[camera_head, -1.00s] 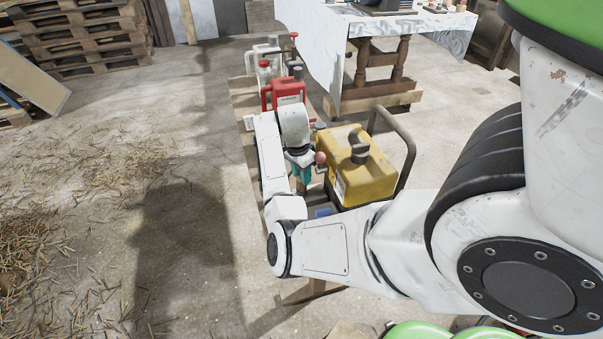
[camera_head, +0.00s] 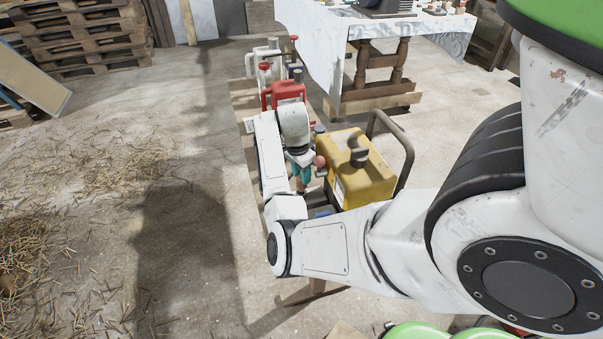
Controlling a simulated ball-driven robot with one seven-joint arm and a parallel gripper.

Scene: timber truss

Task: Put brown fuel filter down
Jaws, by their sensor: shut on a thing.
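My gripper (camera_head: 301,173) has teal fingers and points down at the end of my white arm, just left of a yellow canister or machine. It is shut on a small brownish thing, which I take to be the brown fuel filter (camera_head: 300,187). Only a sliver of it shows between the fingers. I cannot tell whether it touches the surface below. A pinkish round knob (camera_head: 319,162) shows beside the gripper.
The yellow machine (camera_head: 368,183) with a dark handle stands close to the right. A red can (camera_head: 283,93) and pale cans (camera_head: 264,65) stand behind on a wooden pallet (camera_head: 243,101). A cloth-covered table (camera_head: 325,55) is at the back.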

